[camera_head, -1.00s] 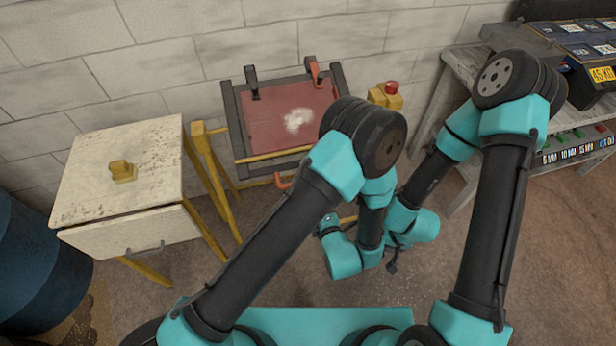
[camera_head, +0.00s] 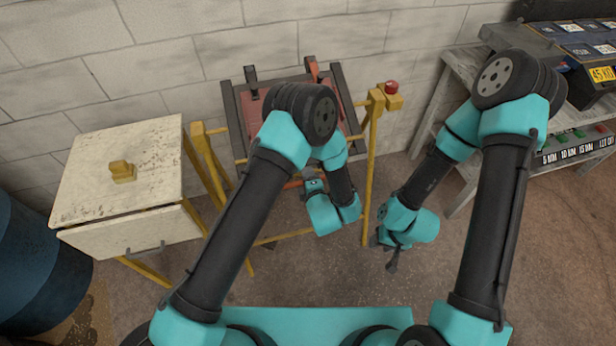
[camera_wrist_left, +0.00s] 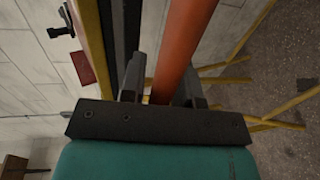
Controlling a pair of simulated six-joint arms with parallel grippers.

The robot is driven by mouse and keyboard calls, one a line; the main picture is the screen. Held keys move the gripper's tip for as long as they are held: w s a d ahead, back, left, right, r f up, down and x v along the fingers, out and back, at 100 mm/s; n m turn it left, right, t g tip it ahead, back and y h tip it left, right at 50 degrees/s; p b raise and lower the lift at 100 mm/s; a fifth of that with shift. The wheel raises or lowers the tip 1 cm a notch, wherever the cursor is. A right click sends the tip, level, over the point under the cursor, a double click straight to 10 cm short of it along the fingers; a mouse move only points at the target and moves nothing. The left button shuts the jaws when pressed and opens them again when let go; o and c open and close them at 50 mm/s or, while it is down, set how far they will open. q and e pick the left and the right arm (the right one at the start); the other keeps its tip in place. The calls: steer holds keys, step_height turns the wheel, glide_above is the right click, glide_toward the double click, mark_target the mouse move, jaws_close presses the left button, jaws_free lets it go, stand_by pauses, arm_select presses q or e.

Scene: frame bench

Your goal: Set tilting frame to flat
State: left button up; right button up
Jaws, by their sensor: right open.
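The tilting frame (camera_head: 232,110) is a dark rectangular frame with a red panel (camera_head: 254,107), on a yellow stand (camera_head: 370,160) by the wall. Its panel slopes, with the far edge against the wall side; my left arm covers much of it. A red handle (camera_head: 292,184) sits at its front edge. My left gripper (camera_head: 312,183) is at this handle. In the left wrist view, the red handle (camera_wrist_left: 180,45) runs between the two fingers of my left gripper (camera_wrist_left: 160,85); I cannot tell whether they grip it. My right gripper (camera_head: 391,258) hangs open, right of the stand.
A red button on a yellow box (camera_head: 390,95) tops the stand's right post. A worn cream cabinet (camera_head: 130,175) stands left, a blue barrel (camera_head: 30,255) beyond it. A grey bench (camera_head: 465,75) with a labelled panel is at right. Floor in front of the stand is clear.

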arm_select(q)
steer(key=shift+c, duration=0.3)
jaws_close()
